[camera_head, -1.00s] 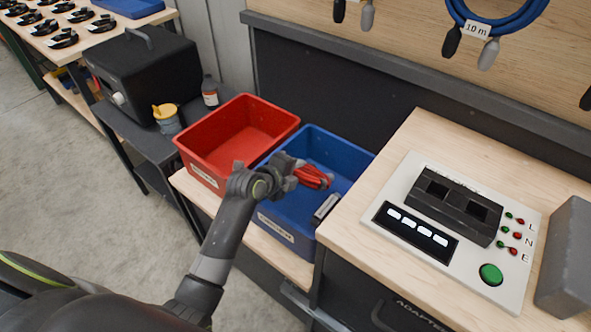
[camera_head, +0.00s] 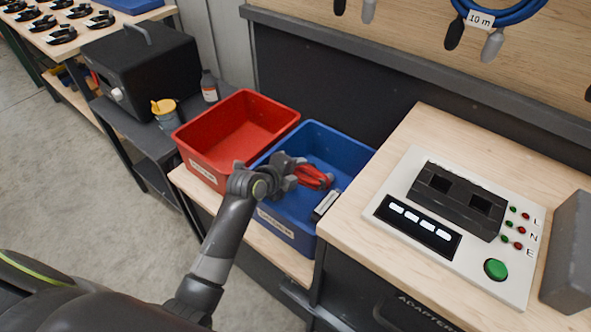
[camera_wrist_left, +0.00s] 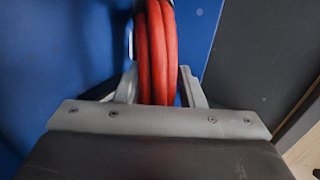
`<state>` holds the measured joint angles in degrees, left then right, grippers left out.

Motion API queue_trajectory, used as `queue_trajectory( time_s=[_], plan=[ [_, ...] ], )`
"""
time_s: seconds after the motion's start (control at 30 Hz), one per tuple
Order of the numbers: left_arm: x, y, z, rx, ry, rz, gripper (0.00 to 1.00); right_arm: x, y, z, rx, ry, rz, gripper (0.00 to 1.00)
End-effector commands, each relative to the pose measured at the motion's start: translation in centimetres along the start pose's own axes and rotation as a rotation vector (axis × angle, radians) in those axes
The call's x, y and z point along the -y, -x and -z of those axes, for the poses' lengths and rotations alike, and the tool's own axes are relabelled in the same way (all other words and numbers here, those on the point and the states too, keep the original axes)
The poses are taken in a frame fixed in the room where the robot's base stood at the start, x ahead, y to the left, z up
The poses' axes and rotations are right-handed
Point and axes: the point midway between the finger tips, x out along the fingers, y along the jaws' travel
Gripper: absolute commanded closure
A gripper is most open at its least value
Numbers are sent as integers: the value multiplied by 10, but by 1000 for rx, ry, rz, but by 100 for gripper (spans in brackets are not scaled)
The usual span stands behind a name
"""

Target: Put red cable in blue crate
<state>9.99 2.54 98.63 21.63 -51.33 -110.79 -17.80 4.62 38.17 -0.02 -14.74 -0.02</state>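The red cable (camera_head: 314,177) is a coiled bundle in the head view, over the inside of the blue crate (camera_head: 355,160). My left gripper (camera_head: 296,175) reaches over the crate's left part and is shut on the red cable. In the left wrist view, the red strands (camera_wrist_left: 157,45) run between the two fingers (camera_wrist_left: 158,85), with the blue crate (camera_wrist_left: 55,50) behind them. I cannot tell whether the cable touches the crate floor. My right gripper is out of view.
A grey-black object (camera_head: 325,205) lies in the crate's front right part. A red crate (camera_head: 205,155) stands directly left of the blue one. A wooden bench with a test panel (camera_head: 510,275) rises at the right. A dark back wall (camera_head: 330,75) is behind the crates.

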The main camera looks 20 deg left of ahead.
Motion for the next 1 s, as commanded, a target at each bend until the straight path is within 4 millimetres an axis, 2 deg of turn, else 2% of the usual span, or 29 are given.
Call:
queue_trajectory(
  time_s=[0.03,0.13,0.47,0.77,0.8,1.0],
  plan=[
    [1,0,0,0,0,2,59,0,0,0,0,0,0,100],
    [1,0,0,0,0,1,46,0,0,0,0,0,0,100],
    [-1,0,0,-1,1,-4,46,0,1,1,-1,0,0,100],
    [0,0,0,0,0,-2,46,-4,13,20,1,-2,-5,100],
    [16,8,0,0,-4,5,46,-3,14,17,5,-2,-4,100],
    [55,32,0,1,-4,4,46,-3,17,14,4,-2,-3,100]
  ],
)
